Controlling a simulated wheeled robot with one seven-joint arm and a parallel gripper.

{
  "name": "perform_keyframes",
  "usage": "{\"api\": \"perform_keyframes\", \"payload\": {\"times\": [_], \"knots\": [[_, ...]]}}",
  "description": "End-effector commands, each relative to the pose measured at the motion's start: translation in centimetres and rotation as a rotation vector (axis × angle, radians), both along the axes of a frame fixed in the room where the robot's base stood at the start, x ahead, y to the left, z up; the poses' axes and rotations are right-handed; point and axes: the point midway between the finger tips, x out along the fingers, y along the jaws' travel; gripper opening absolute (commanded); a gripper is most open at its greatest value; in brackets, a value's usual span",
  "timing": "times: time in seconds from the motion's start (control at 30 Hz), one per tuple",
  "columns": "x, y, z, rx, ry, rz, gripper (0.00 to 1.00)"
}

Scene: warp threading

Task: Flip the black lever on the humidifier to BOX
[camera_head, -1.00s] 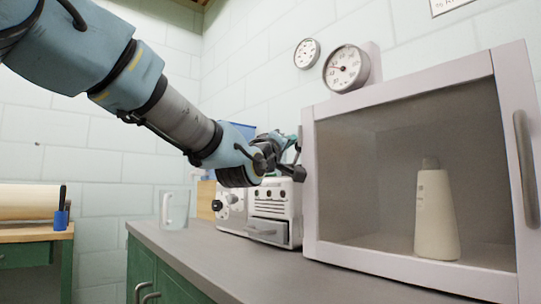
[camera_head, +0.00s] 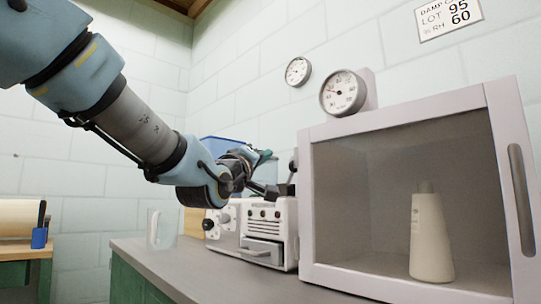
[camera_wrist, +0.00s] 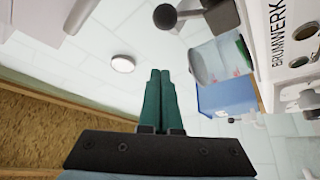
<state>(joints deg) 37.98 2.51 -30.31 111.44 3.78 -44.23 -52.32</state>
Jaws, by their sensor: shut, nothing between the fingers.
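The humidifier (camera_head: 271,218) is a white box on the counter, with knobs, small round indicators and a drawer-like front. In the wrist view its white face (camera_wrist: 281,45) reads BRUMWERK. A black lever (camera_head: 293,166) stands at its top right; in the wrist view its black ball end (camera_wrist: 165,17) shows on a grey shaft. My gripper (camera_head: 268,155) is above the humidifier, just left of the lever in the head view. Its green fingers (camera_wrist: 159,72) are together and empty, and appear apart from the ball. The lever's setting marks are not readable.
A large pale cabinet (camera_head: 308,215) with a clear front stands right of the humidifier, holding a white bottle (camera_head: 429,235). A gauge (camera_head: 343,92) sits on top. A clear tank with blue parts (camera_head: 224,148) is behind my gripper. A glass jug (camera_head: 161,228) stands at left.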

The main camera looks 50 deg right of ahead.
Motion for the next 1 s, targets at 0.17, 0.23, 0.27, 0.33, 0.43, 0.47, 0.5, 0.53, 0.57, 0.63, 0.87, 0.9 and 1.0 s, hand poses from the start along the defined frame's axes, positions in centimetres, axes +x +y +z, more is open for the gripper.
{"api": "perform_keyframes", "payload": {"times": [0.17,0.23,0.27,0.33,0.43,0.47,0.5,0.53,0.57,0.63,0.87,0.9,1.0], "knots": [[-0.9,2.5,-0.9,0.001,-0.001,0.001,0.00],[-1.1,3.1,-1.1,0.000,-0.002,0.001,0.00],[-1.1,3.2,-1.2,0.000,-0.001,0.001,0.00],[-1.3,3.5,-1.3,-0.001,0.000,0.001,0.00],[-1.3,3.6,-1.3,-0.001,0.001,0.000,0.00],[-1.3,3.6,-1.3,-0.001,0.001,0.000,0.00],[-1.3,3.6,-1.3,-0.001,0.001,0.000,0.00],[-1.3,3.6,-1.3,-0.001,0.001,0.000,0.00],[-1.3,3.6,-1.3,-0.001,0.001,0.000,0.00],[-1.3,3.6,-1.3,-0.001,0.001,0.000,0.00],[-1.3,3.6,-1.3,-0.001,0.001,0.000,0.00],[-1.3,3.6,-1.3,-0.001,0.001,0.000,0.00],[-0.9,3.7,-1.6,0.009,0.000,0.009,0.00]]}}
